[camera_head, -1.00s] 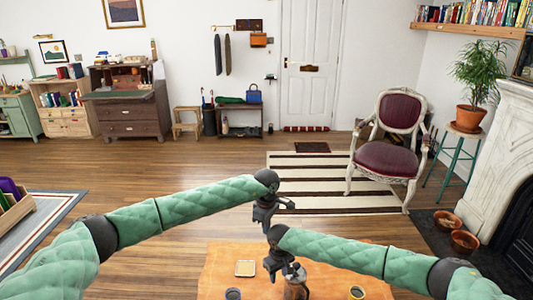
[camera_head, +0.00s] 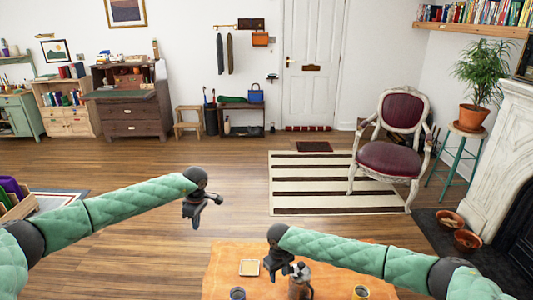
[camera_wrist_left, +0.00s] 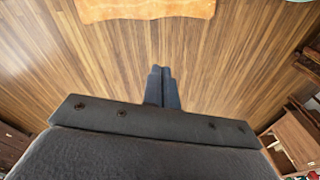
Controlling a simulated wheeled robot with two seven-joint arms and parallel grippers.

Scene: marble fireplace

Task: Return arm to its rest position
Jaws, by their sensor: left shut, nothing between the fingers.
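My left arm reaches in from the left in the head view, sleeved in green quilted cloth. Its gripper (camera_head: 203,208) hangs over bare wooden floor, left of the orange wooden table (camera_head: 225,268). In the left wrist view the two dark fingers (camera_wrist_left: 162,88) lie together, shut and empty, above floorboards. My right arm comes in from the right. Its gripper (camera_head: 279,272) is over the table, beside a brownish jar-like thing (camera_head: 299,289) with a pale metal top. I cannot tell whether its fingers touch or hold that thing.
On the table are a small square tray (camera_head: 249,268), a dark cup (camera_head: 237,294) and a yellow-rimmed cup (camera_head: 361,292). The table's edge also shows in the left wrist view (camera_wrist_left: 140,9). A crate (camera_head: 18,207) stands at far left. Floor around my left gripper is clear.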

